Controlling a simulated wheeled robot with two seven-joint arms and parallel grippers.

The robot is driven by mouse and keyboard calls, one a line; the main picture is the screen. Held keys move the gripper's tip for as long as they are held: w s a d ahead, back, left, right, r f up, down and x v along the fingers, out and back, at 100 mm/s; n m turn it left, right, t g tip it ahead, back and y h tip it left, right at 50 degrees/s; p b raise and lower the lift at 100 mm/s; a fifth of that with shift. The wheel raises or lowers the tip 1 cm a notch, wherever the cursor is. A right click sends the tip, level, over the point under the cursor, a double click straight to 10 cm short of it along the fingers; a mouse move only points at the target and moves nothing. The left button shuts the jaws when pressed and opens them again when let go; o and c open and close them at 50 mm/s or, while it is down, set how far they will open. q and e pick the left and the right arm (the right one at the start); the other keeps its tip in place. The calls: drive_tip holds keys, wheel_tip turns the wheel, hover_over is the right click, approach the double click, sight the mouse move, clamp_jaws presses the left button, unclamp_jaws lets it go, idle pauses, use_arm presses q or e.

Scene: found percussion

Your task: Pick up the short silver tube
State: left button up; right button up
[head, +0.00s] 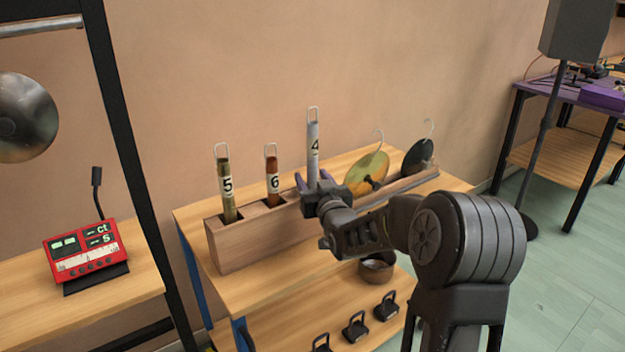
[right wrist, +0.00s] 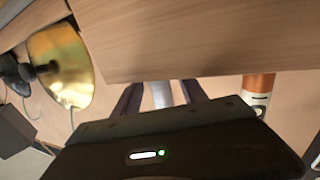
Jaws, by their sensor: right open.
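The silver tube (head: 313,140), labelled 4 with a wire loop on top, stands upright at the wooden rack (head: 236,252). Its lower end is hidden behind my right gripper (head: 313,183). That gripper is open, with one finger on each side of the tube. In the right wrist view, the silver tube (right wrist: 162,94) shows between the two dark fingers (right wrist: 161,100); I cannot tell whether either touches it. My left gripper is in neither view.
In the rack, an olive tube 5 (head: 227,202) and a copper tube 6 (head: 272,170) stand left of the silver one; the copper tube (right wrist: 259,82) is close to my gripper. Two hooked discs (head: 368,172) (head: 418,157) stand to the right. A bowl (head: 376,270) sits nearer.

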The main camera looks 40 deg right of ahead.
drive_tip(key=shift+c, duration=0.3)
clamp_jaws()
idle(0.4)
